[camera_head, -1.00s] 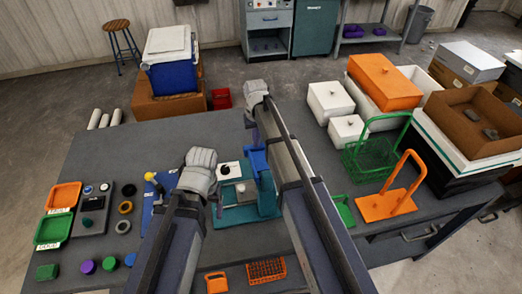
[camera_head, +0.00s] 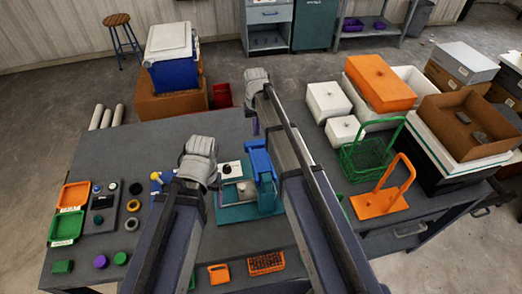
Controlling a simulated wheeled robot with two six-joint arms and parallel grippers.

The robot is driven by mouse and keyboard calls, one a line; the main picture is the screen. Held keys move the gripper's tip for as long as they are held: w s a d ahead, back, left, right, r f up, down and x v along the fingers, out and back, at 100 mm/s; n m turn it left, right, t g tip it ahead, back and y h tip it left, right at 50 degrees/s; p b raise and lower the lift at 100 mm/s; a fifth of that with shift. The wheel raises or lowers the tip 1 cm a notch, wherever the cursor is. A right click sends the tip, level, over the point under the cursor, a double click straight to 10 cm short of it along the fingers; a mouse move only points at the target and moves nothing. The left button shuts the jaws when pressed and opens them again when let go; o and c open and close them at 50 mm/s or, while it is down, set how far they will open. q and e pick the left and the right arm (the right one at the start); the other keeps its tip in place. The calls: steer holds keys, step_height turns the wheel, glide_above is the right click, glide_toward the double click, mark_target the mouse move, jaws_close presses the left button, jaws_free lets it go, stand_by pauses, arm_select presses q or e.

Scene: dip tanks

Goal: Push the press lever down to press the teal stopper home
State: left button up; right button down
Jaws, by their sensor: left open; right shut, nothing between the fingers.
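The press stands mid-table, with a teal base (camera_head: 236,215) and a blue upright and lever part (camera_head: 262,165) leaning beside my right arm. A pale round piece (camera_head: 246,188) sits in the press, and a white plate with a black knob (camera_head: 230,171) is behind it. I cannot make out the teal stopper. My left arm's grey joint is just left of the press. My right arm passes along the press's right side and beyond it. Both grippers are hidden behind my own arm links, so I cannot see contact with the lever.
Orange (camera_head: 73,194) and green (camera_head: 66,228) trays and several coloured caps lie at the left. An orange crate (camera_head: 266,263) lies in front of the press. A green wire basket (camera_head: 368,158) and an orange handled rack (camera_head: 379,203) stand at the right.

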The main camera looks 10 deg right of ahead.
arm_select(q)
step_height(320, 180, up, 5)
steer(key=p, duration=0.4)
steer(key=shift+f, duration=0.2)
arm_select(e)
step_height(320, 180, up, 5)
steer(key=shift+f, duration=0.2)
arm_select(q)
steer(key=shift+s, duration=0.1)
